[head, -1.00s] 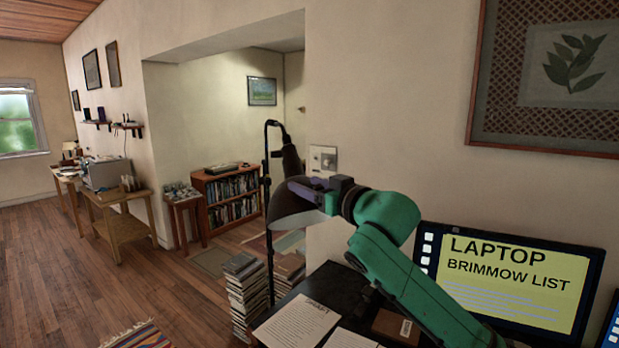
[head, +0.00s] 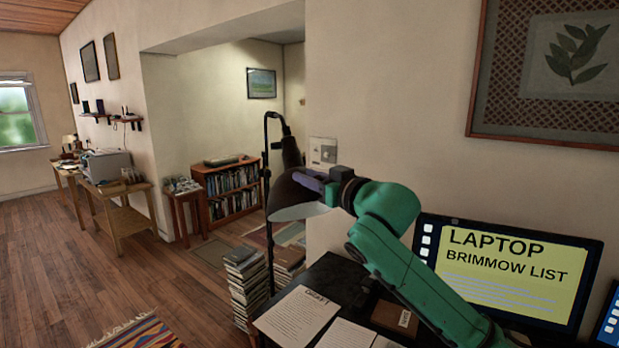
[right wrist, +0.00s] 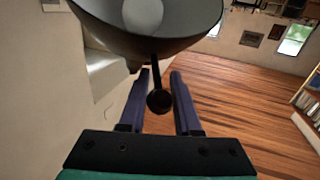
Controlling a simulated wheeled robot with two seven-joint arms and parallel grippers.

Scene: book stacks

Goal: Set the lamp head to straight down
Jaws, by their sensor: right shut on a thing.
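The desk lamp's dark head (head: 290,190) hangs from a thin black stand (head: 267,205) at the left of the desk. Its pale open side faces mostly down, with the rim slightly tilted in the head view. My right gripper (head: 308,180) is at the right side of the shade. In the right wrist view the shade (right wrist: 185,42) with a pale bulb (right wrist: 142,14) fills the top. A small dark knob (right wrist: 159,101) on a short stem lies between the fingers of my right gripper (right wrist: 161,76), shut on it. My left gripper is out of view.
The dark desk (head: 335,275) holds papers (head: 297,318), a brown book and a laptop screen (head: 500,275). Book stacks (head: 247,285) stand on the floor beside it. The wall is close behind; open floor lies to the left.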

